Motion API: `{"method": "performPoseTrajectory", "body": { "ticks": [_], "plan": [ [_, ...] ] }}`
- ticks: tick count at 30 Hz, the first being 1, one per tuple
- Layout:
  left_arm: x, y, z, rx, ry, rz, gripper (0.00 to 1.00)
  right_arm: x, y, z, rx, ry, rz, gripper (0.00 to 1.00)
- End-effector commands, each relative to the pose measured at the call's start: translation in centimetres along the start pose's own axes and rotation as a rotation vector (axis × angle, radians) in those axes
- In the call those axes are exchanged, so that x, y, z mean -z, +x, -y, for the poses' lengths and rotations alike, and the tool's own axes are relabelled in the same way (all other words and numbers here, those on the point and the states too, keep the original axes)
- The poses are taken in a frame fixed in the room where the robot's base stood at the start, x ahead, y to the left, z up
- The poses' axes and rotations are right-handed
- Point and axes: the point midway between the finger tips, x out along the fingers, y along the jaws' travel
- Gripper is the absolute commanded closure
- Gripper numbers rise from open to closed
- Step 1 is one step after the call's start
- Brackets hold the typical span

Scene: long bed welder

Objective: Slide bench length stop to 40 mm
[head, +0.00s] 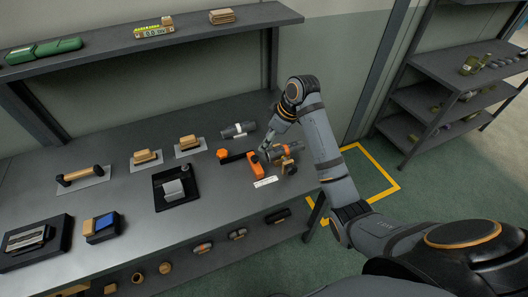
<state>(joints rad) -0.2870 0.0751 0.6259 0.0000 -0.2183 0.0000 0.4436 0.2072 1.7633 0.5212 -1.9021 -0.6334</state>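An orange and black device (255,165) sits at the right part of the grey bench, with a dark bar reaching left to an orange-red end (222,154). I take it for the length stop, but its setting cannot be read. A small white label strip (265,182) lies in front of it. My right gripper (266,146) reaches down from the right, just above and behind the orange piece. It is too small to tell whether it touches the piece or how far its fingers are apart. My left gripper is not in view.
A grey cylinder with an orange band (279,153) lies right of the orange device, and another grey cylinder (238,130) lies behind. Wooden blocks (146,156), a black tray (158,204) and dark fixtures (36,238) fill the left. A shelf (110,43) hangs above.

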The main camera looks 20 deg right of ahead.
Motion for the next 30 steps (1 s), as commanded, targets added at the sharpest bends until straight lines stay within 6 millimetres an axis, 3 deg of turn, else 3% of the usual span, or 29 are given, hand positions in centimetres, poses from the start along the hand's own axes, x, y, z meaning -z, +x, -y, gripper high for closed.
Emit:
{"method": "performPoseTrajectory", "body": {
  "ticks": [3, 6, 12, 18, 29, 30],
  "plan": [
    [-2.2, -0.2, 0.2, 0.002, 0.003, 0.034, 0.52, 0.0, 0.8, 0.1, 0.002, 0.001, 0.001, 0.50],
    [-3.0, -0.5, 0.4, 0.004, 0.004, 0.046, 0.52, 0.0, 2.5, 0.1, 0.003, 0.001, 0.002, 0.50],
    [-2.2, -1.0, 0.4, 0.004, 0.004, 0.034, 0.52, -0.1, 6.9, 0.1, 0.002, 0.001, 0.002, 0.50],
    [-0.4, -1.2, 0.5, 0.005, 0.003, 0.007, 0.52, -0.1, 9.8, 0.0, -0.001, -0.001, 0.001, 0.50],
    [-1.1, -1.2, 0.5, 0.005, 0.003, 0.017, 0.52, -0.1, 10.6, 0.0, -0.004, -0.002, 0.001, 0.50],
    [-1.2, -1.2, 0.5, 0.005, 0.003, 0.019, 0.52, -0.1, 10.6, 0.0, -0.004, -0.002, 0.001, 0.55]
  ]
}}
